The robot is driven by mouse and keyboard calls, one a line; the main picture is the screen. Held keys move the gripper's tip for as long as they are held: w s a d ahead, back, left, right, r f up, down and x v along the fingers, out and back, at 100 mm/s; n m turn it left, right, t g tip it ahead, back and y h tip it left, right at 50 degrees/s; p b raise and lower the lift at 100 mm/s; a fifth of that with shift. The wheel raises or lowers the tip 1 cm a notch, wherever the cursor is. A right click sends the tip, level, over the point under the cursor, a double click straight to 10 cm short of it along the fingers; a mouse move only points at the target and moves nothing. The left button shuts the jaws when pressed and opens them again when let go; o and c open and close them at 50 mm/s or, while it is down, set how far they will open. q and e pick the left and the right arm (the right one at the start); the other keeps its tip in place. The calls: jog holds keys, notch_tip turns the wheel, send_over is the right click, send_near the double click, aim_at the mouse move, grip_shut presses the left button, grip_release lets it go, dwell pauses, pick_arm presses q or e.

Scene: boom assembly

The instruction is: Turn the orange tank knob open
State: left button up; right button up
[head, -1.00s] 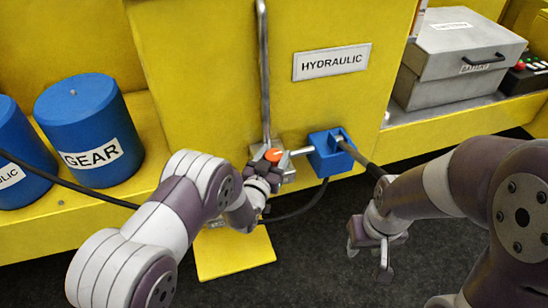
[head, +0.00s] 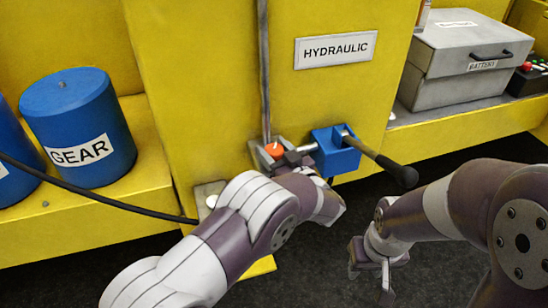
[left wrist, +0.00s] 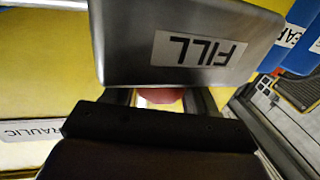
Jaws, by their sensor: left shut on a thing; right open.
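The orange tank knob (head: 274,150) sits on a grey metal block at the foot of a vertical pipe, below the HYDRAULIC label. My left gripper (head: 284,156) reaches it from the front right and is shut on it. In the left wrist view the reddish knob (left wrist: 160,96) shows between the two dark fingers, beside a metal block marked FILL (left wrist: 198,48). The knob is mostly hidden there, and its turn angle is unclear. My right gripper (head: 373,273) hangs open and empty at lower right, apart from everything.
Right of the knob are a blue block (head: 334,150) and a lever with a black grip (head: 397,172) sticking out. A blue GEAR tank (head: 78,122) stands left, with a black cable (head: 95,200) below. A grey battery box (head: 455,60) stands at right. The floor near my right gripper is clear.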

pick_arm(q)
jog(key=n+g+y+b, duration=0.1)
jog(key=n+g+y, duration=0.1)
jog(key=n+g+y+b, duration=0.2)
jog(key=shift+f+y, duration=0.2)
jog(key=shift+y, duration=0.1)
jog(key=shift+r+n+g+y+b, duration=0.15)
jog(key=shift+n+g+y+b, duration=0.7)
jog(key=shift+g, duration=0.65)
jog(key=shift+r+n, duration=0.1)
jog(key=shift+n, duration=0.25)
jog(key=o, duration=1)
jog(key=shift+c, duration=0.2)
jog(key=shift+d, duration=0.1)
jog(key=b+v, duration=0.1)
jog(key=v, duration=0.6)
jog(key=shift+b, duration=0.3)
jog(key=shift+d, duration=0.15)
